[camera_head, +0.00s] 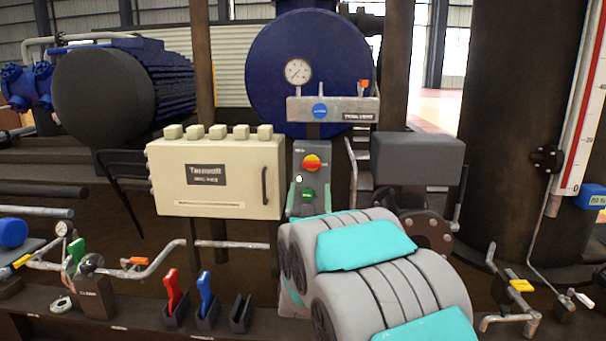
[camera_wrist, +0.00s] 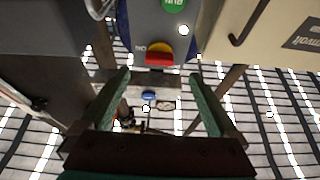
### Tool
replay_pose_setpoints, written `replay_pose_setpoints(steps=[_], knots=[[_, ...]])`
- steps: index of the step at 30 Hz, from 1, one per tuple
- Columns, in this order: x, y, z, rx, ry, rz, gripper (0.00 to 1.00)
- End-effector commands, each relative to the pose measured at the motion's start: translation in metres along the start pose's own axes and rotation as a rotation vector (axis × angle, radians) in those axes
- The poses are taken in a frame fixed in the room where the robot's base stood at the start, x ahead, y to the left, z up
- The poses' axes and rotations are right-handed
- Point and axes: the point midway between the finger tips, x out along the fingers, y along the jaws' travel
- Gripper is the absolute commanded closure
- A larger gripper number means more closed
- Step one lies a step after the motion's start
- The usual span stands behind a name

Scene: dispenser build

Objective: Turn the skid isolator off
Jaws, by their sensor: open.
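The skid isolator is a red handle on a yellow round plate (camera_head: 312,162), on the upper front of a narrow grey control box (camera_head: 325,157). A green button (camera_head: 308,194) sits below it. In the wrist view, which looks upside down, the red handle (camera_wrist: 160,59) lies crosswise, with the green button marked RUN (camera_wrist: 175,4) beyond it. My gripper (camera_wrist: 160,76) is open and empty, its two green fingers on either side of the handle's line and apart from it. In the head view my arm hides most of the gripper.
A cream Texmoatt-like labelled cabinet (camera_head: 215,178) stands close left of the control box, with a dark door handle. A grey box (camera_head: 418,158) is to the right. A vent panel (camera_head: 335,108) with a blue knob is above. Red and blue levers (camera_head: 205,292) stand low at the front.

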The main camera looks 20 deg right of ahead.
Motion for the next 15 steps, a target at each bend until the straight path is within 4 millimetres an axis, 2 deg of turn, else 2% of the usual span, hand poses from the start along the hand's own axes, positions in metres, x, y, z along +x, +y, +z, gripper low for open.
replay_pose_setpoints(steps=[8, 15], knots=[[0.011, 0.002, -0.004, -0.004, 0.023, 0.007, 0.05], [0.040, 0.003, -0.006, -0.003, 0.026, 0.008, 0.05]])
